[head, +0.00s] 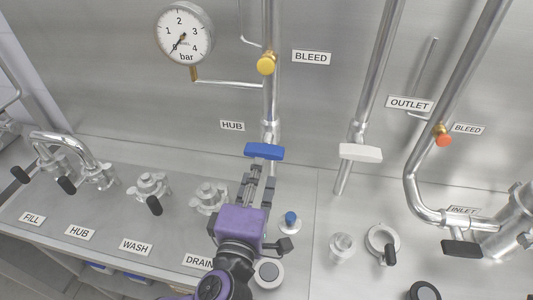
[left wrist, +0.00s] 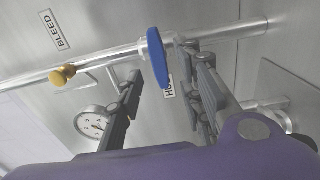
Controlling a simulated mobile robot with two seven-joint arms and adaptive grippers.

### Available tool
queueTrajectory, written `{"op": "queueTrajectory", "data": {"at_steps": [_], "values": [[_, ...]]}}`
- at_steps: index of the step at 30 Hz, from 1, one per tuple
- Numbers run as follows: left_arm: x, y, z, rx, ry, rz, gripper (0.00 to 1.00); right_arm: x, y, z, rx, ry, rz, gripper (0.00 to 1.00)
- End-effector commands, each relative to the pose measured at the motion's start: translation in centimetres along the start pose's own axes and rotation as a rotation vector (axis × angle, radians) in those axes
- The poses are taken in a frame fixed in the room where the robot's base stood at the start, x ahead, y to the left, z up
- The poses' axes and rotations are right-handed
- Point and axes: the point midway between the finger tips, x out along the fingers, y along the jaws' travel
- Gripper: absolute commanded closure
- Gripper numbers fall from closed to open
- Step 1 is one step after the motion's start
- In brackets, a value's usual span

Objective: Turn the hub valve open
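The hub valve has a blue handle (head: 264,151), set crosswise on a vertical steel pipe beside the HUB label (head: 232,125) on the back wall. My left gripper (head: 260,170) is just below and in front of this handle in the head view. In the left wrist view the blue handle (left wrist: 157,57) shows between the two spread fingers of my left gripper (left wrist: 163,85), near their tips. The gripper is open, and I cannot tell whether a finger touches the handle. My right gripper is not in view.
A white crosswise handle (head: 360,152) is on the pipe to the right. A yellow bleed knob (head: 266,63) and a pressure gauge (head: 184,33) are above. Drain fittings (head: 210,197) and a small blue-topped fitting (head: 291,220) stand on the bench near my gripper.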

Motion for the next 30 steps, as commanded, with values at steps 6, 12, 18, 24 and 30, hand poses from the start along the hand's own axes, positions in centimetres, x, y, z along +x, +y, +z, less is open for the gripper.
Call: {"op": "queueTrajectory", "data": {"at_steps": [6, 12, 18, 24, 30], "values": [[3.8, 0.6, 0.0, 0.001, 0.001, 0.009, 0.66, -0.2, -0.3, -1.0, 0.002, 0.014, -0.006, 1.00], [5.8, 0.4, -0.1, 0.001, 0.002, 0.006, 0.66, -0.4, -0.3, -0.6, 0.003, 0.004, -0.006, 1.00], [6.2, 0.2, -0.1, -0.001, 0.001, 0.004, 0.66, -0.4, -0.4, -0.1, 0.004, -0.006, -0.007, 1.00], [6.2, 0.2, -0.1, 0.000, 0.001, 0.004, 0.75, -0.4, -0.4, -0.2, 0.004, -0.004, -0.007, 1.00], [6.2, 0.2, -0.1, 0.000, 0.001, 0.004, 1.00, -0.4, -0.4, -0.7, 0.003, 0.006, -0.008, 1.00]]}}
